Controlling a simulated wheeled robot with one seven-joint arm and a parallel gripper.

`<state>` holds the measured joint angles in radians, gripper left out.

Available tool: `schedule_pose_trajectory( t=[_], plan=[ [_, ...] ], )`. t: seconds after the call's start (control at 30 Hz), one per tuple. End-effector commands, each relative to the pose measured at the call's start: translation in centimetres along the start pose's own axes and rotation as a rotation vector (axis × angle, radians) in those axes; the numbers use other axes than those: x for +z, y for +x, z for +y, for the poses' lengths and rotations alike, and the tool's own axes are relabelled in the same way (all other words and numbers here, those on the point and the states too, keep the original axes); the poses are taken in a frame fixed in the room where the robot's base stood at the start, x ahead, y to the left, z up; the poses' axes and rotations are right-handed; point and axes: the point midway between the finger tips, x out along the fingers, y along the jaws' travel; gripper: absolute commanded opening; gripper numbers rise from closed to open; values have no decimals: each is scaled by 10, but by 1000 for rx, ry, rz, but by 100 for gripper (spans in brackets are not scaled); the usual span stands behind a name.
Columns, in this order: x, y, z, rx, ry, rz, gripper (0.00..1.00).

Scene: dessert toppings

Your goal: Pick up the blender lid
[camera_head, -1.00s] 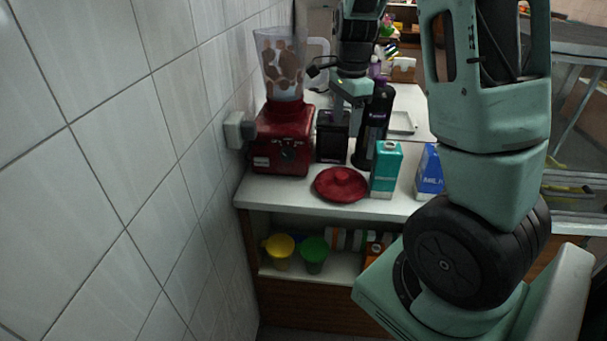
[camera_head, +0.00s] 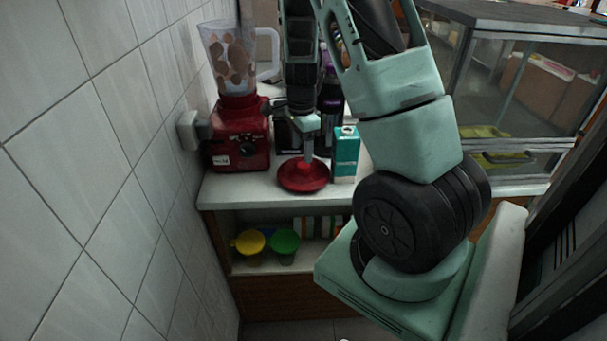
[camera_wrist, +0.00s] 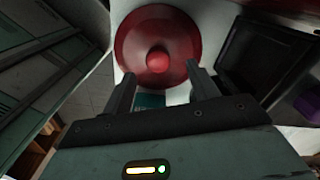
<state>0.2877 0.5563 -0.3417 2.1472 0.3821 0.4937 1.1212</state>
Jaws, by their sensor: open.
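The blender lid (camera_head: 303,178) is a round, dark red disc with a knob on top. It lies on the white counter (camera_head: 255,188) near its front edge. My gripper (camera_head: 308,158) points down right over the lid, its fingers at about the knob's height in the head view. In the wrist view the lid (camera_wrist: 150,35) fills the top middle. My gripper (camera_wrist: 161,85) is open there, its two fingers apart, with the red knob (camera_wrist: 158,61) showing just beyond and between the tips. Whether a finger touches the lid I cannot tell.
The red blender (camera_head: 238,135) with its clear jug (camera_head: 230,60) of brown pieces stands left of the lid, by the tiled wall. A teal carton (camera_head: 346,155) stands close on the right. A dark box (camera_head: 288,138) and a dark bottle are behind. Yellow and green cups (camera_head: 285,245) sit below.

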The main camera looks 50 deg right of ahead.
Motion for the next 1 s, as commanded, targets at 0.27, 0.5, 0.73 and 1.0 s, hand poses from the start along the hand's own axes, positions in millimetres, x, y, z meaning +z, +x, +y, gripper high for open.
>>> schedule_pose_trajectory(
  t=[0.27,0.5,0.73,1.0],
  plan=[
    [-4,37,5,6,2,-1,59],
    [-4,51,4,1,1,0,59],
    [-4,51,4,1,0,1,37],
    [-4,51,4,1,1,1,9]
  ],
)
